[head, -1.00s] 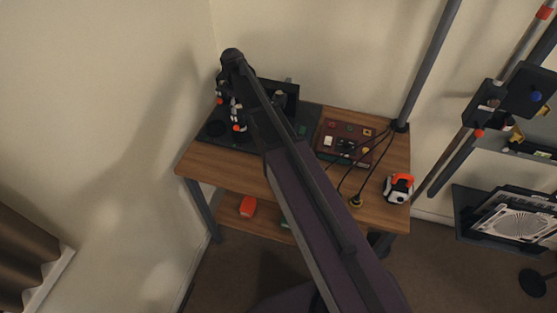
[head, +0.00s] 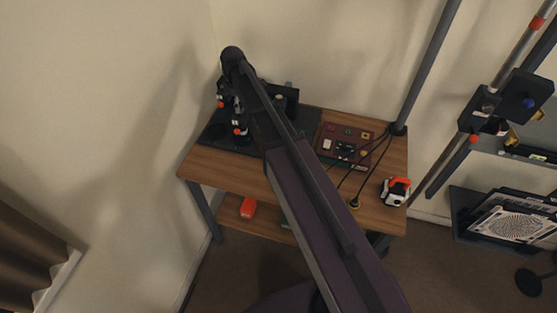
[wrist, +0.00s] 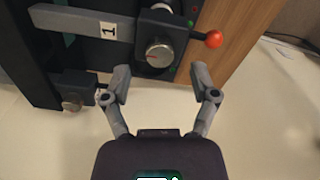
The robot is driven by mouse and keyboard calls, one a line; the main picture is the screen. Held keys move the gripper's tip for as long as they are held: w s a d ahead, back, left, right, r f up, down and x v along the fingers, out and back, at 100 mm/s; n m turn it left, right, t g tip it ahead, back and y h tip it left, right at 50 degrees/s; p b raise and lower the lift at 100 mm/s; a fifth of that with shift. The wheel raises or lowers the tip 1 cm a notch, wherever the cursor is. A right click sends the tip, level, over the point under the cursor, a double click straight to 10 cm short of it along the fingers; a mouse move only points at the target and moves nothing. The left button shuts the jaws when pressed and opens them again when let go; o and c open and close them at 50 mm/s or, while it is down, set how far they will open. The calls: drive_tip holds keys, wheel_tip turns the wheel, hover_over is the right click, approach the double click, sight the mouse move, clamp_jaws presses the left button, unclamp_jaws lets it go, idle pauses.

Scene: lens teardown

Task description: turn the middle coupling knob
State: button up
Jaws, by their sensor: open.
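A silver round knob (wrist: 158,53) with a pointer mark sits on a black block in the wrist view; I cannot tell if it is the middle one. My gripper (wrist: 160,72) is open, its fingertips on either side of the knob and just short of it, with nothing between them. A red ball (wrist: 214,39) on a short lever is right of the knob, close to the right fingertip. A second, smaller knob (wrist: 72,103) is at lower left. In the head view, my arm hides much of the black apparatus (head: 285,96).
A grey bar labelled 1 (wrist: 80,22) runs left from the knob's block. In the head view, the wooden bench (head: 240,170) also holds a dark red panel (head: 330,132), cables and an orange-and-white device (head: 396,190). A grey post (head: 428,65) rises at the bench's right.

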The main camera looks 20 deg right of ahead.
drive_tip(key=shift+r+p, duration=5.3)
drive_tip(key=shift+r, duration=0.35)
drive_tip(key=s+d+f+m+b, duration=0.3)
drive_tip(key=s+f+m+b, duration=0.4)
drive_tip(key=s, duration=0.5)
drive_tip(key=s+d+f+m+b, duration=0.4)
drive_tip(key=s+f+m+b, duration=0.3)
drive_tip(key=s+f+b, duration=0.3)
drive_tip(key=shift+s+d+f+b, duration=0.25)
drive_tip(key=shift+s+f+b, duration=0.15)
drive_tip(key=shift+s, duration=1.35)
